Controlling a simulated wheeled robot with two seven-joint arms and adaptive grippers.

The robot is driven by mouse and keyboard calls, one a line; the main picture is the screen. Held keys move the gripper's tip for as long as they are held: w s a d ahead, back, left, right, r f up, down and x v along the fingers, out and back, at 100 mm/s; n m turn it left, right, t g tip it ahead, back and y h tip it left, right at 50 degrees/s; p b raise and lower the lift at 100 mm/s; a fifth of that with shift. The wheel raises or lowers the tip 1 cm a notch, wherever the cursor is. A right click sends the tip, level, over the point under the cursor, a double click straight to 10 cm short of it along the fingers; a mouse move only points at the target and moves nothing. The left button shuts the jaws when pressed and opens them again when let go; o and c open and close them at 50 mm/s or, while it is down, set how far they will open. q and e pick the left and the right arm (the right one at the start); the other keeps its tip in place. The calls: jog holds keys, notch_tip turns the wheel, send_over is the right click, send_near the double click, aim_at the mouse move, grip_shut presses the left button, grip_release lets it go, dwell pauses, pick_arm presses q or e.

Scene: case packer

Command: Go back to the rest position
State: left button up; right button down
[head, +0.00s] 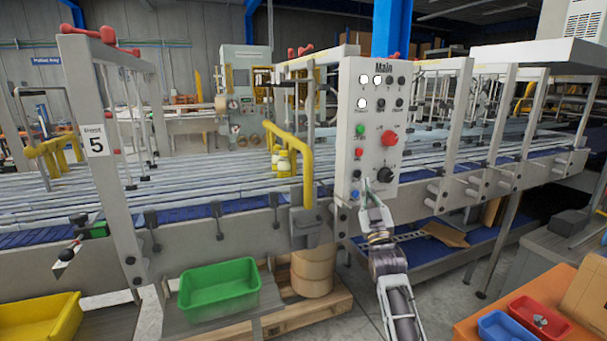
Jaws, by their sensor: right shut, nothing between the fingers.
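My right gripper (371,188) is in front of the lower part of the grey control panel (352,88) marked "Main". It is shut and holds nothing. Its fingertips point up, just left of the black rotary knob (385,174). I cannot tell whether they touch the panel. Above are a red mushroom button (389,138), a green button (360,129) and a red button (358,152). Several small lamps sit at the top, some lit white. A blue button (354,195) is left of the gripper. My left gripper is not in view.
The conveyor (220,190) with its frame posts runs across behind the panel. A yellow rail (308,170) stands left of it. A green bin (218,288) and a yellow bin (40,320) are below. An orange table (480,328) with red and blue trays is at lower right.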

notch_tip(320, 180, down, 31)
jog(key=a+g, duration=0.2)
jog(key=g, duration=0.4)
jog(key=s+f+g, duration=0.2)
jog(key=s+f, duration=0.2)
jog(key=f, duration=0.5)
jog(key=s+f+g, duration=0.2)
jog(key=s+f, duration=0.2)
jog(key=f, duration=0.6)
jog(key=s+f+g, duration=0.2)
jog(key=s+f, duration=0.1)
jog(key=f, duration=0.6)
jog(key=s+d+f+m+g, duration=0.1)
jog(key=s+d+f+g, duration=0.15)
jog(key=s+f, duration=1)
jog(key=s+d+f+g, duration=0.1)
jog(key=s+f+g, duration=0.2)
jog(key=s+f, duration=0.9)
jog(key=s+d+f+g, duration=0.1)
jog(key=s+f+g, duration=0.1)
jog(key=s, duration=0.8)
jog(key=s+d+f+g, duration=0.2)
jog(key=s+f, duration=0.1)
jog(key=s, duration=0.8)
jog(key=s+d+f+m+g+h, duration=0.1)
jog(key=s+f+g, duration=0.1)
jog(key=s, duration=0.9)
jog(key=shift+d+f, duration=0.4)
jog(key=shift+f, duration=0.35)
